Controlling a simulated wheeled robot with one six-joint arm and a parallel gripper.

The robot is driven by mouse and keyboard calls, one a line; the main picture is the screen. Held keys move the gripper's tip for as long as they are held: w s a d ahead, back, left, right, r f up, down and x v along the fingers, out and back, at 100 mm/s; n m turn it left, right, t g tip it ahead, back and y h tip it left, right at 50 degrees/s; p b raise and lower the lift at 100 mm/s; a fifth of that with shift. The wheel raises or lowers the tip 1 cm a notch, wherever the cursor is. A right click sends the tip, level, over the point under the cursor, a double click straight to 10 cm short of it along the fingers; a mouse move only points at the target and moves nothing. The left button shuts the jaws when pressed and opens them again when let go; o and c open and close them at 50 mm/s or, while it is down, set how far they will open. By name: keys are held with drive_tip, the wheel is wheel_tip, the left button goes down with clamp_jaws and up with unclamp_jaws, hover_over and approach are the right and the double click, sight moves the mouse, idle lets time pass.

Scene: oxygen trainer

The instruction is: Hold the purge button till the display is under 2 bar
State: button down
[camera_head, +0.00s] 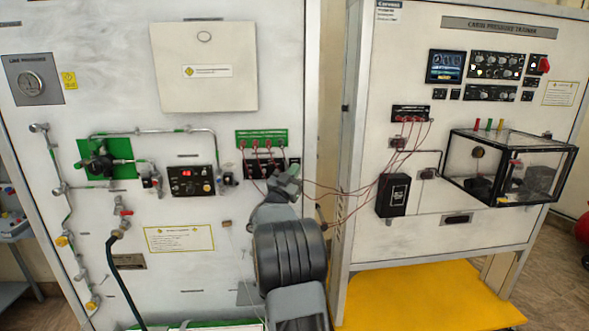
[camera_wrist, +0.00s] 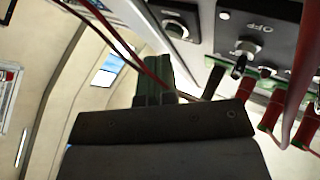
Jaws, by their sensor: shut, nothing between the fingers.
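A black control box with a small red lit display (camera_head: 186,173) is mounted on the left panel. Its digits are too small to read. A light round button or knob (camera_head: 206,187) sits at its lower right; I cannot tell whether it is the purge button. My gripper (camera_head: 288,178) is to the right of this box, by the black terminal block (camera_head: 262,167) with red leads. In the wrist view my gripper (camera_wrist: 155,82) is shut and empty. A black plate with a toggle marked OFF (camera_wrist: 243,55) and a round knob (camera_wrist: 178,28) show beyond it.
Red leads (camera_head: 340,191) hang between the left panel and the right panel, close to my gripper. A red lead (camera_wrist: 125,45) crosses beside the fingers in the wrist view. A clear box (camera_head: 510,168) juts from the right panel. Pipes and valves line the left panel.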

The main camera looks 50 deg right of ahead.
drive_tip(key=shift+w+d, duration=0.15)
drive_tip(key=shift+w+d, duration=0.1)
drive_tip(key=shift+w+d, duration=0.25)
drive_tip(key=shift+w, duration=0.05)
idle(0.9)
drive_tip(key=shift+s+a+f+b, duration=0.1)
drive_tip(key=shift+s+a+b, duration=0.05)
drive_tip(key=shift+b, duration=0.4)
idle(1.4)
drive_tip(key=shift+s+a+b, duration=0.4)
drive_tip(key=shift+s+b, duration=0.05)
drive_tip(key=shift+b, duration=0.05)
drive_tip(key=shift+s+a+b, duration=0.8)
drive_tip(key=shift+s+b, duration=0.1)
drive_tip(key=shift+s, duration=0.1)
drive_tip(key=shift+s+a+b, duration=0.8)
drive_tip(key=shift+s+b, duration=0.05)
drive_tip(key=shift+s, duration=0.1)
